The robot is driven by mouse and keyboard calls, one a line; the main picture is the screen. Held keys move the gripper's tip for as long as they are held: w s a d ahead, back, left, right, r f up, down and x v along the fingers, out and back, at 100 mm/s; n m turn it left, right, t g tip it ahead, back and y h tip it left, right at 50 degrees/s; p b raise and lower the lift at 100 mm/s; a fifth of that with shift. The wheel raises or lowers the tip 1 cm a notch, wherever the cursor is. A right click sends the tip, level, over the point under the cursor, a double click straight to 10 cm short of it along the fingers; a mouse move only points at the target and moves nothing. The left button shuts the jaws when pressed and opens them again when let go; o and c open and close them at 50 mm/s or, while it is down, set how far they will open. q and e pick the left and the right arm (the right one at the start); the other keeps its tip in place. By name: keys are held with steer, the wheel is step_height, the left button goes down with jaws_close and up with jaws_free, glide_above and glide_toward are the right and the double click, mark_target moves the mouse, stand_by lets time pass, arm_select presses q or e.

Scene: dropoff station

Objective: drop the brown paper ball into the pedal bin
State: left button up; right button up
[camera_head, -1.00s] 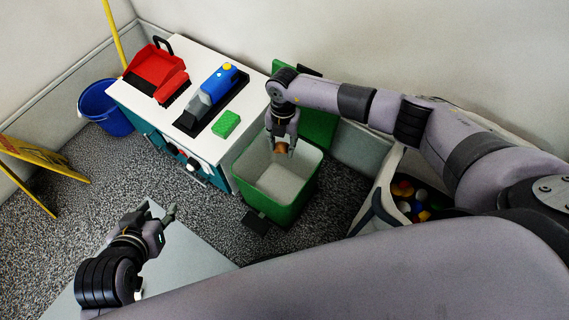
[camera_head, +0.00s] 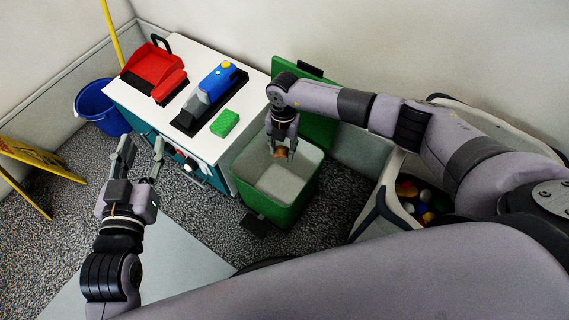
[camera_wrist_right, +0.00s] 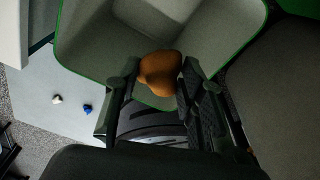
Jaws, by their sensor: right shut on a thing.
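The pedal bin (camera_head: 276,205) is green with a grey inside. Its green lid (camera_head: 318,128) stands open at the back. My right gripper (camera_head: 281,153) points down over the bin's opening. It is shut on the brown paper ball (camera_head: 280,152), which shows between the fingers in the right wrist view (camera_wrist_right: 160,72), with the bin's inside beyond it. Whether the ball is above or just below the rim, I cannot tell. My left gripper (camera_head: 141,148) is open and empty, left of the bin and in front of the white cabinet.
The white cabinet (camera_head: 188,52) carries a red dustpan (camera_head: 152,62), a blue handheld vacuum (camera_head: 216,82) and a green sponge (camera_head: 224,123). A blue bucket (camera_head: 98,105) and a yellow sign (camera_head: 40,157) stand left. A container of coloured balls (camera_head: 384,199) is right of the bin.

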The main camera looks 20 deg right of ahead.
arm_select(q)
steer(key=shift+w+r, duration=0.1)
steer(key=shift+r, duration=0.2)
arm_select(e)
steer(key=shift+f, duration=0.1)
